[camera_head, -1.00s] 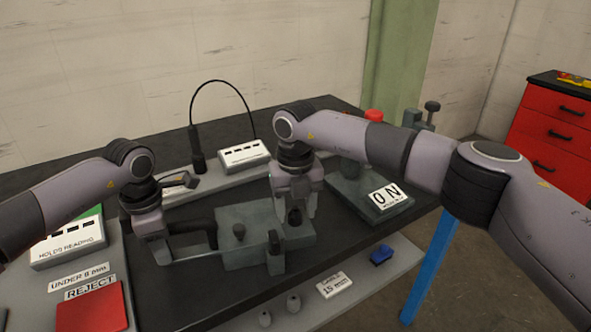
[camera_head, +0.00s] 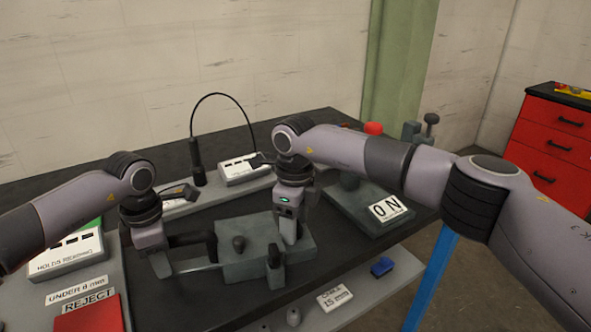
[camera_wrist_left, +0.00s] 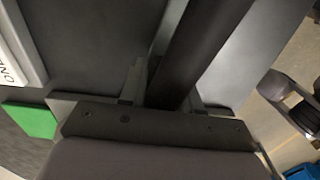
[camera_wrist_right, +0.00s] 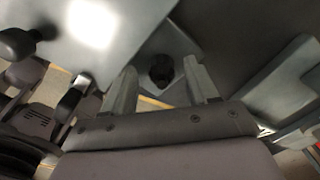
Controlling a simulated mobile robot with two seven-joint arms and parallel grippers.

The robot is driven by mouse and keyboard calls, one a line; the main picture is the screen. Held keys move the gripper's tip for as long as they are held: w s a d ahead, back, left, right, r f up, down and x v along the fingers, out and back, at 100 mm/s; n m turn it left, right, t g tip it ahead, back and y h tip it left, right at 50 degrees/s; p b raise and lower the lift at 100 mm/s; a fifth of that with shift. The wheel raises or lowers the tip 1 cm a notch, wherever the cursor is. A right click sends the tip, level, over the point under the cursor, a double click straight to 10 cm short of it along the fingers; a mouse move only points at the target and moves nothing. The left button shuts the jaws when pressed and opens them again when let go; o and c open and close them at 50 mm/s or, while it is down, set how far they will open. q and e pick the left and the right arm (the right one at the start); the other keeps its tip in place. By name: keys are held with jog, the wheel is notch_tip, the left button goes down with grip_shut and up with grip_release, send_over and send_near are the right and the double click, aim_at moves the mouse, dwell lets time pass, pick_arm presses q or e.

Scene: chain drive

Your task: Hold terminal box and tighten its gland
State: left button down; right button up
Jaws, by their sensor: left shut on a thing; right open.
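The terminal box appears to be the grey-green box (camera_head: 240,262) on the bench, with a dark rounded knob (camera_head: 239,243) on top and a dark upright post (camera_head: 274,262) at its front. My left gripper (camera_head: 168,258) is shut on a thick black bar at the box's left side; the bar (camera_wrist_left: 190,50) runs between its fingers in the left wrist view. My right gripper (camera_head: 291,238) points down over the box's right part. In the right wrist view its open fingers stand either side of a small black round part (camera_wrist_right: 162,70), probably the gland. I cannot tell whether they touch it.
A grey block with an "0 N" label (camera_head: 388,208) stands right of the box. Behind are a white readout box (camera_head: 245,168) and a black cable loop (camera_head: 225,95). A red REJECT tray (camera_head: 88,317) lies front left. A blue piece (camera_head: 382,266) lies on the front ledge.

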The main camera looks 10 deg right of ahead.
pick_arm(q)
jog(key=shift+d+r, duration=0.1)
pick_arm(e)
jog(key=n, duration=0.5)
jog(key=shift+d, duration=0.1)
jog(key=n, duration=0.6)
jog(key=shift+w, duration=0.1)
notch_tip(320, 180, up, 12)
pick_arm(q)
jog(key=c, duration=0.7)
grip_release()
